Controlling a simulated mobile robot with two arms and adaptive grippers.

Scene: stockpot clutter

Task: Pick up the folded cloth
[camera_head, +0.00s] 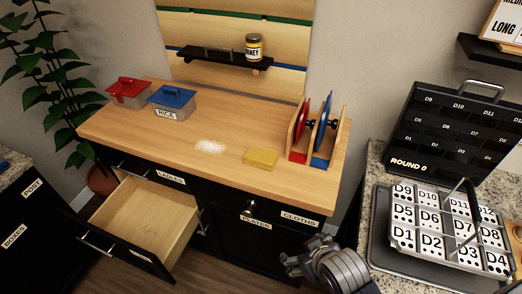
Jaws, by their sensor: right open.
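A small flat yellow rectangle (261,158), which looks like the folded cloth, lies on the wooden counter top (235,178) left of the plate rack, near the front edge. I cannot tell its folds at this size. My right gripper (287,264) is at the bottom centre, in front of the cabinet and lower in the picture than the yellow piece. It is open, empty and well apart from the piece. My left gripper is not in view.
A rack (323,160) holds red and blue discs beside the yellow piece. White powder (210,146) lies to its left. Red-lidded (127,92) and blue-lidded (174,102) boxes stand farther left. An open, empty drawer (147,216) juts out. A white numbered tray (447,232) is at right.

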